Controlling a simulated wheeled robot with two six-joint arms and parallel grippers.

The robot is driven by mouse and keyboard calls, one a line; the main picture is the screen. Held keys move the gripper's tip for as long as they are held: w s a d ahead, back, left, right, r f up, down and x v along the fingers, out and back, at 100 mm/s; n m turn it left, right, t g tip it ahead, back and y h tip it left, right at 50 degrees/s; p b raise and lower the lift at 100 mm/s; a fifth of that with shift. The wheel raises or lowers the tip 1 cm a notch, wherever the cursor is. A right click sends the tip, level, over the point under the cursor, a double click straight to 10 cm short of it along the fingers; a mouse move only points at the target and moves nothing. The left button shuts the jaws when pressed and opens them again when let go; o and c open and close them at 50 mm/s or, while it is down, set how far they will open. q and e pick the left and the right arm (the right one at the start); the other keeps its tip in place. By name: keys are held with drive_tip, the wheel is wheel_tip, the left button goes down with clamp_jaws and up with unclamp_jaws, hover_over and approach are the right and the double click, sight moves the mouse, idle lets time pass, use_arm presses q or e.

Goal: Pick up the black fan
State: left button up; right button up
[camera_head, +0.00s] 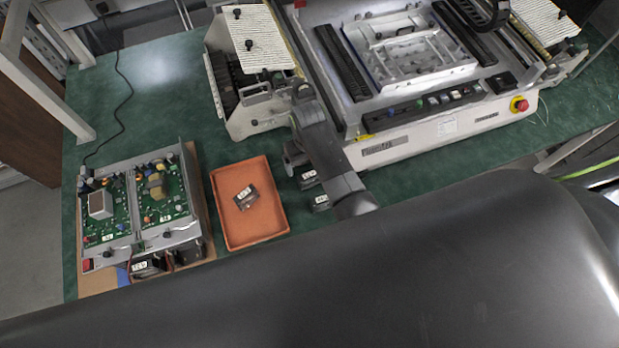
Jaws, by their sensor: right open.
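A small black fan (246,197) with a white label lies in the orange tray (222,215). Two more dark fans with white labels, an upper one (308,181) and a lower one (320,202), lie on the green table just right of the tray, partly hidden by my right arm. Another dark labelled fan (150,265) is at the front edge of the circuit-board unit. My right gripper (291,157) is open, above the table near the tray's upper right corner, with no fan visible between its fingers. My left gripper is not in view.
A metal frame with two green circuit boards (122,212) stands left of the tray. A large white machine (440,125) with a red button fills the back right. The green table (160,100) is clear at the upper left, apart from a black cable.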

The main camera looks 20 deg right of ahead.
sight(308, 175)
wheel_tip(308, 175, down, 6)
drive_tip(key=shift+r+b, duration=0.15)
drive_tip(key=shift+b, duration=0.55)
drive_tip(key=shift+f+b, duration=0.6)
drive_tip(key=shift+b, duration=0.15)
wheel_tip(308, 175, down, 5)
drive_tip(key=b, duration=0.6)
drive_tip(key=shift+d+f+b, duration=0.1)
drive_tip(key=shift+d+b, duration=0.05)
drive_tip(key=shift+b, duration=0.2)
drive_tip(key=c, duration=1.1)
